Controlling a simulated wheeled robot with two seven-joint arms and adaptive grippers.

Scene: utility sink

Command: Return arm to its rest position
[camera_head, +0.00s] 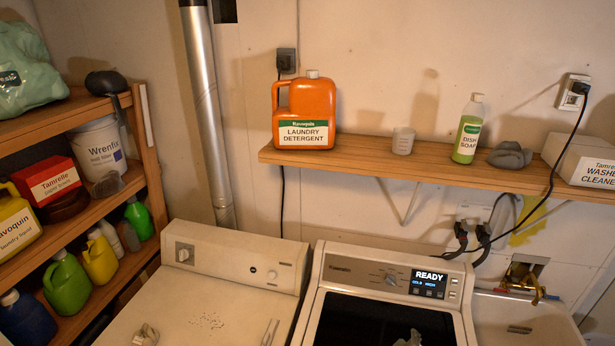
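Only a small pale grey shape, which looks like the top of my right gripper (408,339), shows at the bottom edge in front of the washer's dark lid. Its fingers cannot be made out, so whether it is open or shut does not show. No object can be seen in it. I cannot make out my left gripper in the head view. The washer (318,300) has a lit panel reading READY.
A wooden shelf (360,160) above holds an orange detergent jug (304,110), cup, green dish soap (467,130) and box. A stocked rack (150,150) stands left.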

